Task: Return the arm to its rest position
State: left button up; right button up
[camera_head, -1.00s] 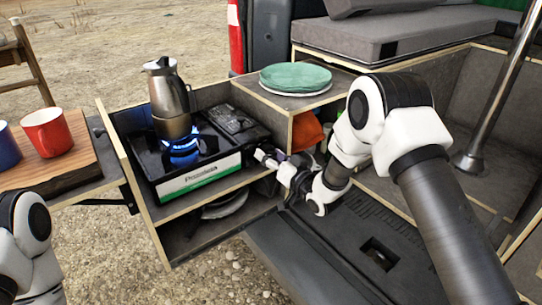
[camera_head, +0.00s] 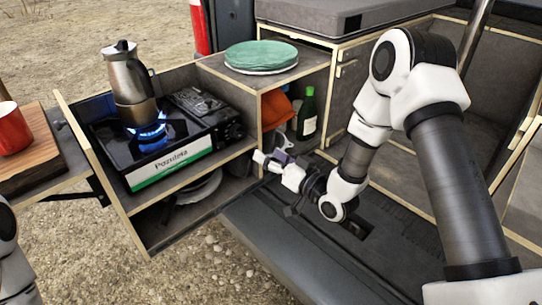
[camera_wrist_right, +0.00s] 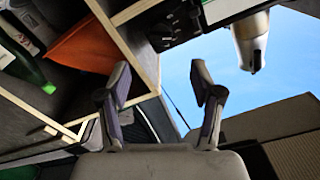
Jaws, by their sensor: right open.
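My right arm comes in from the right in the head view, its elbow bent up over the dark tailgate (camera_head: 290,245). My right gripper (camera_head: 265,167) is beside the right end of the pull-out kitchen box, near the open shelf. In the right wrist view the two fingers of the gripper (camera_wrist_right: 163,85) stand apart with nothing between them. Part of my left arm shows at the lower left edge of the head view; its gripper is out of the picture.
A steel moka pot (camera_head: 128,80) stands on the lit gas stove (camera_head: 165,170). Green plates (camera_head: 261,55) lie on the box top. A green bottle (camera_head: 307,115) and an orange item (camera_head: 275,110) sit in the shelf. A red mug (camera_head: 12,130) stands on a wooden board (camera_head: 45,160).

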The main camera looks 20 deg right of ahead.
dwell(0.3)
jog(key=s+a+f+g+h+p, duration=0.35)
jog(key=s+f+g+p, duration=0.5)
jog(key=s+f, duration=0.6)
jog(key=s+d+f+g+h, duration=0.1)
jog(key=s+g, duration=0.1)
jog(key=s, duration=0.4)
jog(key=s+d+f+g, duration=0.1)
jog(key=s+f+g, duration=0.1)
jog(key=s, duration=0.5)
jog(key=s+d+f+g+h+p, duration=0.1)
jog(key=s+d+g, duration=0.1)
jog(key=s+g, duration=0.2)
jog(key=s, duration=0.3)
jog(key=shift+s+f+h, duration=0.25)
jog(key=shift+f+h, duration=0.1)
jog(key=shift+f, duration=0.05)
